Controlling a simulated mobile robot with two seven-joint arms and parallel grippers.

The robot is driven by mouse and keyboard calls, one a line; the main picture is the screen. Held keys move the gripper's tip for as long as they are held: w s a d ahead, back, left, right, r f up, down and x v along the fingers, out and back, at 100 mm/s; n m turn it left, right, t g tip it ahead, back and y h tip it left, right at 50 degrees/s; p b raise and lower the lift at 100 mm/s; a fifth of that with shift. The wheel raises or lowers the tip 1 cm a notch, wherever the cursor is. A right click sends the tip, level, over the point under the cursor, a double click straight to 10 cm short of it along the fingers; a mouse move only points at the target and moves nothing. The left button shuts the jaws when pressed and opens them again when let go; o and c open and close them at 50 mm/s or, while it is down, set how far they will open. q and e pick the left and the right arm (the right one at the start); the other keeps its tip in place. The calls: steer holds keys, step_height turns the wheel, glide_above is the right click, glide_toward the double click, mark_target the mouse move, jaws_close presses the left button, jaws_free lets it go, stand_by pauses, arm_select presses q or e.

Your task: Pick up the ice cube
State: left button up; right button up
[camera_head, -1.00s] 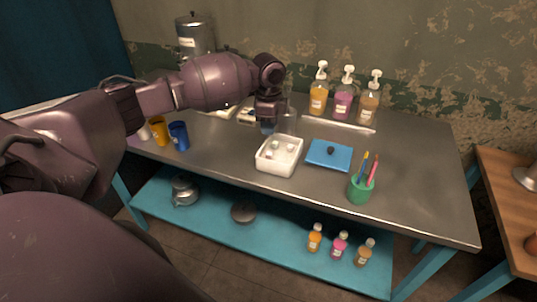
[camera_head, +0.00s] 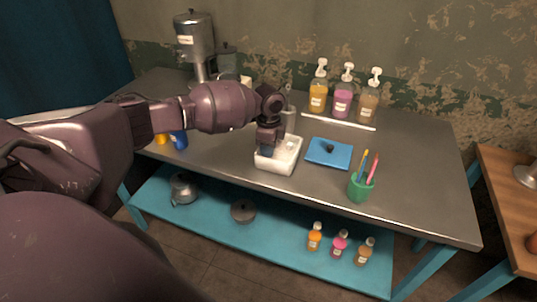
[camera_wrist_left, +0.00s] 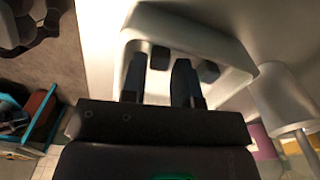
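The white ice box (camera_head: 287,163) stands open on the metal table, and its inside also shows in the left wrist view (camera_wrist_left: 238,60). My left gripper (camera_head: 267,151) is down at the box's left part and hides most of its contents in the head view. In the left wrist view its two fingers (camera_wrist_left: 159,78) are apart, reaching into the box. A small dark-looking ice cube (camera_wrist_left: 160,57) shows beyond and between the fingertips. Another cube (camera_wrist_left: 208,72) lies right of the right finger. I cannot tell whether the fingers touch a cube. My right gripper is not in view.
Several pump bottles (camera_head: 342,102) stand behind. A blue cup (camera_head: 180,140) is at the left under my arm. The table's right side is clear.

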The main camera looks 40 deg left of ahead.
arm_select(q)
steer(key=shift+f, duration=0.6)
steer(key=c, duration=0.5)
jaws_close()
steer(key=shift+r, duration=0.2)
step_height(320, 180, up, 20)
steer(key=p, duration=0.1)
steer(key=shift+f, duration=0.2)
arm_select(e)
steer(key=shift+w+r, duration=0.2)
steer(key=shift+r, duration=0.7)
